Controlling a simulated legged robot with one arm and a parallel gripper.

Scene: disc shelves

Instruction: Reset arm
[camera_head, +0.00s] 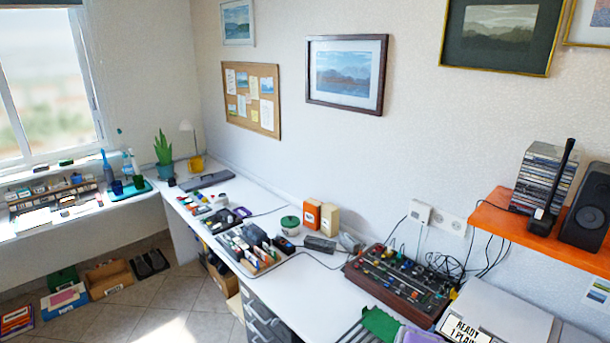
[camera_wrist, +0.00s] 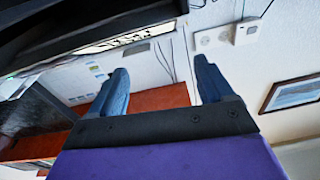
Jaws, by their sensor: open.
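My gripper (camera_wrist: 160,82) shows in the wrist view, its two blue fingers spread wide apart. Nothing is held between them. Behind the fingers are an orange shelf (camera_wrist: 165,98), a white wall and a wall socket. The wrist view is tilted, with a framed picture (camera_wrist: 296,93) at its right. My gripper and arm do not show in the head view.
In the head view, an orange shelf (camera_head: 483,220) on the right wall holds a stack of disc cases (camera_head: 540,180) and a black speaker (camera_head: 588,207). Below, a white desk (camera_head: 315,284) carries a mixer (camera_head: 402,284) and several small items. Boxes stand on the tiled floor.

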